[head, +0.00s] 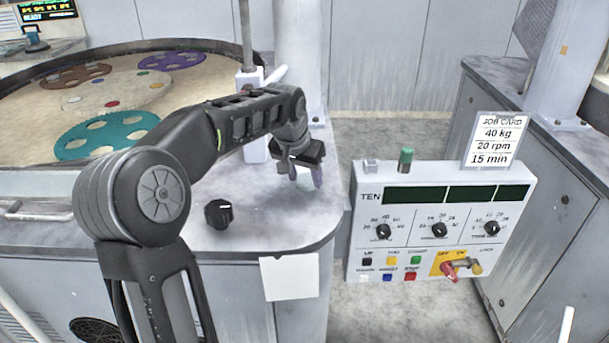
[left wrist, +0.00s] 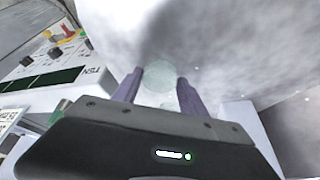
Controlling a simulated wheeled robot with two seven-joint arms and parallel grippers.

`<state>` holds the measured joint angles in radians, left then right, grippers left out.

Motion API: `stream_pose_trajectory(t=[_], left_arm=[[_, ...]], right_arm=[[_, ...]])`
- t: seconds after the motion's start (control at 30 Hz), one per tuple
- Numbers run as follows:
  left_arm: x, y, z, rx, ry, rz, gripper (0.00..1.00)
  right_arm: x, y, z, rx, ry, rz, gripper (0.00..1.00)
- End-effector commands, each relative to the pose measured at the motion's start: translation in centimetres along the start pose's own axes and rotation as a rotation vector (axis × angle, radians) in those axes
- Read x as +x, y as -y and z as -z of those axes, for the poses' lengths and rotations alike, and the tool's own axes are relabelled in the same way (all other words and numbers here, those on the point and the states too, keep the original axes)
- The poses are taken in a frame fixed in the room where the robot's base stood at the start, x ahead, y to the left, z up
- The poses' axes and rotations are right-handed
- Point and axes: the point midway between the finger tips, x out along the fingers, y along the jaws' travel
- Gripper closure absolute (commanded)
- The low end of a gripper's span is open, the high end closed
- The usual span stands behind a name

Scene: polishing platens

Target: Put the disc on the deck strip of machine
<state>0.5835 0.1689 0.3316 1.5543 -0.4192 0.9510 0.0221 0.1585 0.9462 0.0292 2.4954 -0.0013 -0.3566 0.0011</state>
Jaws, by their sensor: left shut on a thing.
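The disc (left wrist: 160,78) is pale green and glassy, and it shows between the two purple fingers of my left gripper in the left wrist view. My left gripper (head: 305,180) is shut on the disc, with its fingers pointing down over the grey deck strip (head: 262,215) of the machine with the round platen. The fingertips are low, close to the strip's surface. In the head view the disc is too faint to make out well, and I cannot tell whether it touches the strip. My right gripper is not in view.
A black knob (head: 219,214) stands on the strip left of the gripper. A white column (head: 298,60) rises behind it. The platen (head: 118,98) holds coloured carriers. A control panel (head: 440,225) with a job card (head: 496,140) stands to the right. The strip's front is bare.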

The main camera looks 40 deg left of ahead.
Motion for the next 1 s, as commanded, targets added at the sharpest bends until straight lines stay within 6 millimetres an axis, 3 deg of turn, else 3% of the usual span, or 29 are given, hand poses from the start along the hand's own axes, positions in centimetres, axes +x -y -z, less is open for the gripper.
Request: stream_pose_trajectory(t=[0.33,0.37,0.6,1.0], left_arm=[[0.39,-0.01,-0.13,0.000,-0.001,0.000,0.95],[0.27,0.00,-0.09,0.000,-0.001,0.000,0.48],[0.25,0.00,-0.09,0.000,0.000,0.000,0.28],[-0.50,0.01,0.08,0.000,-0.002,0.001,0.28]], right_arm=[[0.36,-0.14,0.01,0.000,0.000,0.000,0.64],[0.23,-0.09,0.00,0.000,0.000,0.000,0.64],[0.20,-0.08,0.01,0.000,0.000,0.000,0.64],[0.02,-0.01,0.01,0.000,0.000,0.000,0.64]])
